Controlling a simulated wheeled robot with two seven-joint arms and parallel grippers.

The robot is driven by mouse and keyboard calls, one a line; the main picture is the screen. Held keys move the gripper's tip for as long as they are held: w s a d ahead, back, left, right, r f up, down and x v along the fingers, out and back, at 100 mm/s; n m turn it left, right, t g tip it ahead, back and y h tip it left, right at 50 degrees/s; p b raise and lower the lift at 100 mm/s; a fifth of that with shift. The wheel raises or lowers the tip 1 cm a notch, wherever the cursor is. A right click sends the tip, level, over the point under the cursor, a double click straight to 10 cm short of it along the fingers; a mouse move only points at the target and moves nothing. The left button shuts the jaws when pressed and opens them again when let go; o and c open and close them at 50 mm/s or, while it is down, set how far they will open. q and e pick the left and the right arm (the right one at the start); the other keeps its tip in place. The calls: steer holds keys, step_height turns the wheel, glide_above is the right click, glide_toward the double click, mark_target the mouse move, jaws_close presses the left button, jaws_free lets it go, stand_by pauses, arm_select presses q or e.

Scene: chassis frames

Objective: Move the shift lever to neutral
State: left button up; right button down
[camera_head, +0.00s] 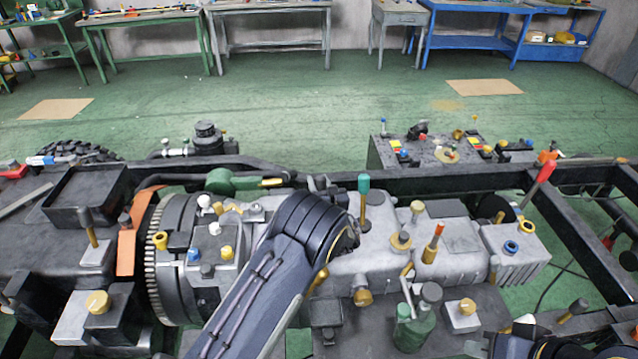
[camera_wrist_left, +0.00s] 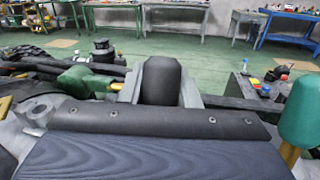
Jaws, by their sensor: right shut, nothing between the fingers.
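A lever with a teal-green knob and a brass-coloured shaft (camera_head: 363,197) stands up from the grey gearbox housing (camera_head: 385,235); it looks like the shift lever. Its knob also shows large at the right edge of the left wrist view (camera_wrist_left: 300,112). I cannot tell which gear position it is in. My left arm reaches up from the bottom of the head view and ends just left of this lever. My left gripper (camera_wrist_left: 160,85) is beside the lever, apart from it; its fingertips are not clear. My right gripper (camera_head: 492,342) is shut and empty at the bottom right, partly cut off.
A red-handled lever (camera_head: 540,184) stands to the right and a dark-knobbed lever (camera_head: 90,228) to the left. An orange-tipped fitting (camera_head: 434,243) and a green bottle-like part (camera_head: 413,325) are close by. Dark frame rails (camera_head: 450,180) run behind the gearbox. Green floor lies beyond.

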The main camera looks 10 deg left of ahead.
mark_target(320, 187)
arm_select(q)
jaws_close()
steer(key=shift+f+b, duration=0.15)
steer(key=shift+b, duration=0.2)
steer(key=b, duration=0.2)
steer(key=s+t+b, duration=0.1)
steer(key=b, duration=0.1)
steer(key=s+t+b, duration=0.1)
steer(key=shift+s+d+r+y+b, duration=0.15)
steer(key=shift+d+r+y+b, duration=0.15)
steer(key=shift+y+b, duration=0.1)
steer(key=shift+s+r+n+b, duration=0.1)
steer(key=shift+s+n+b, duration=0.15)
steer(key=shift+n+b, duration=0.1)
steer(key=shift+s+r+t, duration=0.15)
steer(key=shift+r+t, duration=0.15)
steer(key=o, duration=0.6)
jaws_free()
